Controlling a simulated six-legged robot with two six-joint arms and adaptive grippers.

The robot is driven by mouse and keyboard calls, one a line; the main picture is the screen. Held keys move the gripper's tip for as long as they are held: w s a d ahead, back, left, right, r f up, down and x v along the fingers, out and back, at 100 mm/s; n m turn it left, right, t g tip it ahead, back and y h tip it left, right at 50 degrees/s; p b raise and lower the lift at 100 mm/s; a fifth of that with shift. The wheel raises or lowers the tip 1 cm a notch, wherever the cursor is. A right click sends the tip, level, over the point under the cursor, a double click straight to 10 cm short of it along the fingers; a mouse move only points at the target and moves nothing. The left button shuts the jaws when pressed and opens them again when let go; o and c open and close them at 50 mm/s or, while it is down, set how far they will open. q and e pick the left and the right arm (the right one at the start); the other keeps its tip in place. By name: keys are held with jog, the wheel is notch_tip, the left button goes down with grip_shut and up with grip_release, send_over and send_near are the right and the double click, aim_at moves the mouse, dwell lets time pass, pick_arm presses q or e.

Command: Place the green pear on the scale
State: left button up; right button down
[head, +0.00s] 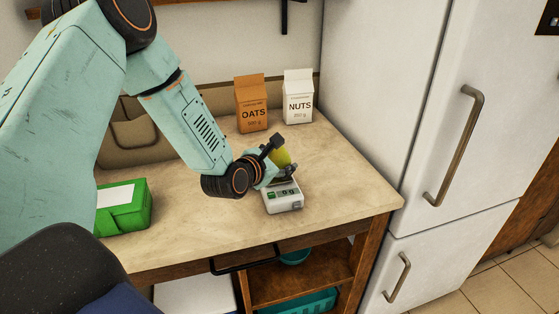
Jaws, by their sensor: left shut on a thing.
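The green pear (281,157) shows as a yellow-green shape, partly hidden by my left gripper. My left gripper (283,160) is shut on the pear, directly over the scale. The scale (284,203) is a small white and grey box with a green display, standing on the counter. Its top is largely hidden by the gripper, so I cannot tell whether the pear touches it. My right gripper is not in view.
An orange oats carton (252,104) and a white nuts carton (298,97) stand at the back of the counter (340,190). A green box (123,208) is at the left. A white fridge (395,90) stands to the right. The counter right of the scale is clear.

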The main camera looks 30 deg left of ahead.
pick_arm(q)
jog(key=shift+w+d+r, duration=0.1)
jog(key=shift+s+a, duration=0.25)
jog(key=shift+a, duration=0.3)
jog(key=shift+s+a+f, duration=0.1)
jog(key=shift+a+f, duration=0.15)
jog(key=shift+f, duration=0.05)
jog(key=o, duration=1.3)
jog(key=shift+w+d+r, duration=0.1)
jog(key=shift+w+d, duration=0.15)
jog(key=shift+d, duration=0.4)
jog(key=shift+c, duration=0.2)
jog(key=shift+s+a, duration=0.25)
jog(key=shift+a, duration=0.25)
jog(key=shift+r, duration=0.1)
jog(key=shift+s+d+r, duration=0.15)
jog(key=p+v, duration=0.2)
jog(key=v, duration=0.5)
jog(key=p, duration=0.3)
send_near(273, 159)
jog(key=shift+d, duration=0.1)
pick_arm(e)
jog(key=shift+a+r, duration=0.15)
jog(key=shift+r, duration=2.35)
